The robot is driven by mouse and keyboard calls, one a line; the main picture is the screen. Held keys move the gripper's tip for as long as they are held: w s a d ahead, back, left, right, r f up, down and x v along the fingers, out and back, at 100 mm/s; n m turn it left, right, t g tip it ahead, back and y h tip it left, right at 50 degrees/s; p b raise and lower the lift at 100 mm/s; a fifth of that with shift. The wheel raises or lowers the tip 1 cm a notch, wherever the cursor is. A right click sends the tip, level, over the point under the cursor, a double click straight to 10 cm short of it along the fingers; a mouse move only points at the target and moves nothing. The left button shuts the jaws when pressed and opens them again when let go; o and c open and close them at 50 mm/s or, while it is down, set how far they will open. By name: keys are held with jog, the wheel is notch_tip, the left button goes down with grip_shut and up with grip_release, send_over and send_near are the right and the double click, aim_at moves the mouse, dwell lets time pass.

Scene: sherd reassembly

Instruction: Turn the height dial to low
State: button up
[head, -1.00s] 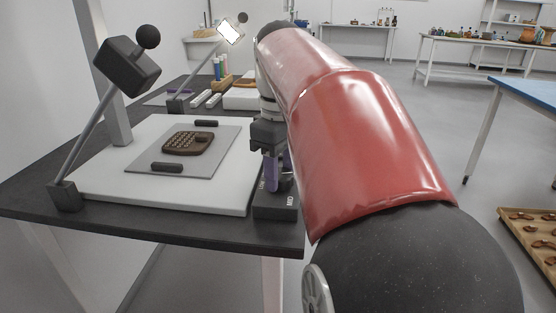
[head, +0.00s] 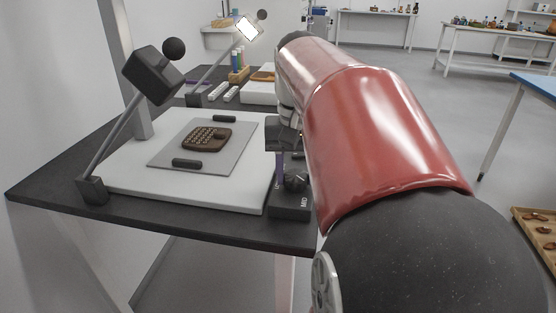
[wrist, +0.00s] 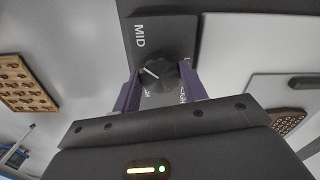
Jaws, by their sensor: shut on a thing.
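The dark round dial (wrist: 160,76) sits on a black control box (wrist: 160,32) marked MID. It also shows in the head view (head: 296,182) at the table's front right corner. A white pointer line on the dial slants toward the upper left in the wrist view, and does not point straight at MID. Other lettering beside the dial is partly hidden by my fingers. My gripper (wrist: 160,88) has its purple fingers on either side of the dial, shut on it.
A white board (head: 120,180) with a grey plate (head: 160,158) and a brown sherd piece (head: 208,138) lies left of the box. A lamp (head: 152,75) leans over the board's left side. A wooden tray of sherds (wrist: 22,83) stands apart from the table.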

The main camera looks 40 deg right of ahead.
jog(key=m+p, duration=0.1)
jog(key=m, duration=0.2)
jog(key=shift+r+m, duration=0.15)
jog(key=shift+m, duration=0.25)
jog(key=m+p, duration=0.1)
jog(key=m, duration=0.2)
jog(key=shift+m, duration=0.3)
jog(key=m, duration=0.3)
jog(key=shift+m, duration=0.3)
jog(key=m, duration=0.4)
jog(key=shift+m, duration=0.3)
jog(key=m, duration=1.2)
jog(key=o, duration=1)
jog(key=shift+c, duration=0.2)
